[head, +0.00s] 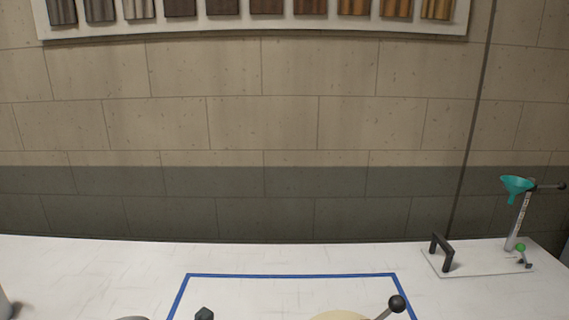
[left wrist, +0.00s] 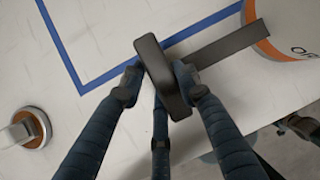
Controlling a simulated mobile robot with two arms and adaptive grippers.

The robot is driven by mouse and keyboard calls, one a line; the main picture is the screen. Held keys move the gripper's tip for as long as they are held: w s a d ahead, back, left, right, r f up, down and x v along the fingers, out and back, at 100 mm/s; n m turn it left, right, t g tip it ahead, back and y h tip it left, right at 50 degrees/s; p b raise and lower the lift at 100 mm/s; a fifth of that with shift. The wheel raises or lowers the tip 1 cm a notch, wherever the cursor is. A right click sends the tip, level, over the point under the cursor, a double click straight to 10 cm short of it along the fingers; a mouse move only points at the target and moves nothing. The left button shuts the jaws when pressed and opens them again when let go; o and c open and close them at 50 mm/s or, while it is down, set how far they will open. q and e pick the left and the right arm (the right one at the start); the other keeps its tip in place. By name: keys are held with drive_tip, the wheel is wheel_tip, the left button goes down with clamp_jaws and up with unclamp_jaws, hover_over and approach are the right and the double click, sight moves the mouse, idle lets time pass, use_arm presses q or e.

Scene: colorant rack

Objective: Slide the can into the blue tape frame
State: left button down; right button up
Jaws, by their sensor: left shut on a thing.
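The blue tape frame (head: 290,275) is on the white table; its near side is cut off in the head view. A corner of it shows in the left wrist view (left wrist: 80,90). The can (left wrist: 290,35), white with an orange band, is at the upper right there and covers part of one tape line. A cream round top (head: 340,316), probably the can's, shows at the bottom of the head view. My left gripper (left wrist: 158,82) is shut on the can's dark handle (left wrist: 160,70), which reaches out from the can. My right gripper is out of view.
A black-ball lever (head: 397,304) stands by the cream top. A small dark block (head: 204,314) is at the bottom edge, unclear. A metal piece with an orange ring (left wrist: 25,128) lies outside the tape corner.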

use_arm(q)
drive_tip(key=shift+w+b, duration=0.45)
drive_tip(key=shift+w, duration=1)
drive_tip(key=shift+w+a+r+b, duration=0.1)
drive_tip(key=shift+w+b, duration=0.3)
drive_tip(key=shift+w, duration=0.9)
drive_tip(key=shift+w+a+b, duration=0.1)
drive_tip(key=shift+w+b, duration=0.3)
drive_tip(key=shift+w, duration=0.9)
drive_tip(key=w+b, duration=0.2)
drive_tip(key=w, duration=0.6)
drive_tip(key=w+b, duration=0.1)
drive_tip(key=w, duration=0.5)
drive_tip(key=shift+w+a+b, duration=0.15)
drive_tip(key=shift+b, duration=0.25)
